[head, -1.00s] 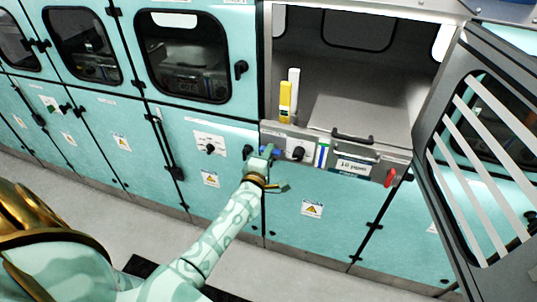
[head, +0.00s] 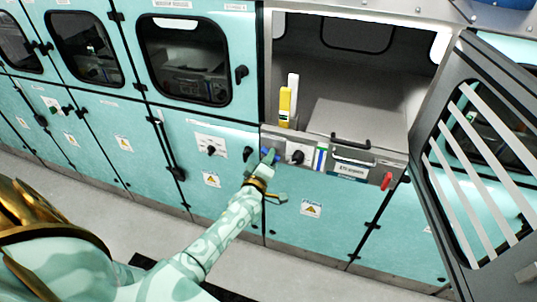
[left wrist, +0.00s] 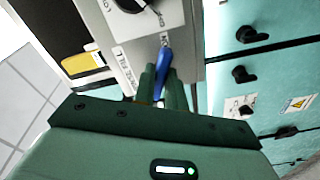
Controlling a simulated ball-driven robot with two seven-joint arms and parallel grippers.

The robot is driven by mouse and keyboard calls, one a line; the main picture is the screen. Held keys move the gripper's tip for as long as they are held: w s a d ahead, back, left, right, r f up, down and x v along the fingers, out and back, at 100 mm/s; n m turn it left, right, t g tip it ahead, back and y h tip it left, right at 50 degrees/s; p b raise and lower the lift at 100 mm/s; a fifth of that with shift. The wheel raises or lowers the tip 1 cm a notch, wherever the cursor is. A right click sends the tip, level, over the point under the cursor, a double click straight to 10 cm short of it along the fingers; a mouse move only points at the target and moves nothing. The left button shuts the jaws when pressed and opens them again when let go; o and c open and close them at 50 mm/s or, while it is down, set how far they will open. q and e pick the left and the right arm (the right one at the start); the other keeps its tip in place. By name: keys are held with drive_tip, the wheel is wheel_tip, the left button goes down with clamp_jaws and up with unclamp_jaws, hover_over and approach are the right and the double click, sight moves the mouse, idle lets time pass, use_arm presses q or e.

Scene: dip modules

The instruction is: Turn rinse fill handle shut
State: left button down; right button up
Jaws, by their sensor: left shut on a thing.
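The rinse fill handle is a blue lever (left wrist: 164,66) on the grey front panel of the open module. In the left wrist view it stands between my left gripper's fingers (left wrist: 161,88), beside a partly hidden white label ending in "FILL". My left gripper (head: 270,158) is shut on this handle. In the head view only small bits of blue show around the fingers, so the handle's exact angle is hard to tell there. My right gripper is in neither view.
Right of the handle are a black knob (head: 297,156), a small display (head: 350,168) and a red handle (head: 387,181). A black-handled lid (head: 360,118) covers part of the bay. The barred door (head: 480,160) stands open at right. Grey floor lies in front.

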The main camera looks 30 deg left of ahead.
use_arm(q)
drive_tip(key=shift+f+m+p, duration=0.1)
drive_tip(key=shift+m+p, duration=1.5)
drive_tip(key=shift+m, duration=4.6)
drive_tip(key=c, duration=1.4)
unclamp_jaws()
drive_tip(key=shift+c, duration=0.2)
drive_tip(key=shift+s, duration=0.1)
drive_tip(key=v, duration=1.6)
drive_tip(key=shift+d, duration=0.2)
